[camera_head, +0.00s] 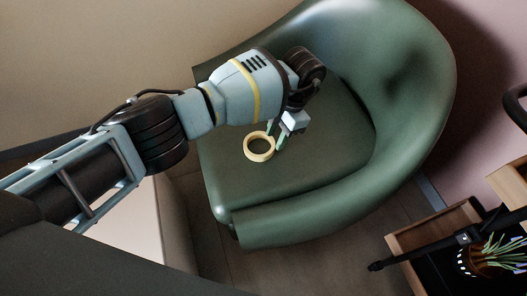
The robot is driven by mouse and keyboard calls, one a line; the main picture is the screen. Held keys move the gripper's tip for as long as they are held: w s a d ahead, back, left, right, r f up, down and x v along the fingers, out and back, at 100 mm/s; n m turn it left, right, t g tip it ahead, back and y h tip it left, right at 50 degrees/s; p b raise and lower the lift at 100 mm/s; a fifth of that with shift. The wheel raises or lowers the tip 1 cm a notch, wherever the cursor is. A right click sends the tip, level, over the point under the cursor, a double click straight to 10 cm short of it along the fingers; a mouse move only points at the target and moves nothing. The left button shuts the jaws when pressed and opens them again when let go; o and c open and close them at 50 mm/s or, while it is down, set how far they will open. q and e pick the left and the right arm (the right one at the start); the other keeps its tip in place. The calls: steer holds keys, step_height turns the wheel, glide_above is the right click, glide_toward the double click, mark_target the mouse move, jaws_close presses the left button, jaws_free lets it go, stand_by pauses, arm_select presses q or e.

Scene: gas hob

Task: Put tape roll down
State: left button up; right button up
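The tape roll (247,150) is a pale yellow ring in the camera_head view. It lies flat on the seat of the green armchair (228,186), left of the seat's middle. My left gripper (275,136) reaches over the seat from the left and points down beside the roll. Its two green fingertips are apart, close to the roll's right and upper right edge. I cannot tell whether they touch the roll. My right gripper is not in view.
The armchair's curved back and armrest (290,225) rise around the seat's right and front sides. The front of the seat is clear. At the lower right are a wooden box-like piece (432,228) and a potted plant (490,256).

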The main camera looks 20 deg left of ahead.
mark_target(267, 154)
arm_select(q)
steer(key=shift+f, duration=0.15)
steer(key=shift+x, duration=1.15)
steer(key=shift+w+a+b+x, duration=0.15)
steer(key=shift+b+x, duration=0.35)
steer(key=shift+x, duration=0.85)
steer(key=shift+w+a+b+x, duration=0.15)
steer(key=shift+b+x, duration=0.3)
steer(key=shift+x, duration=0.85)
steer(key=shift+c, duration=0.3)
jaws_close()
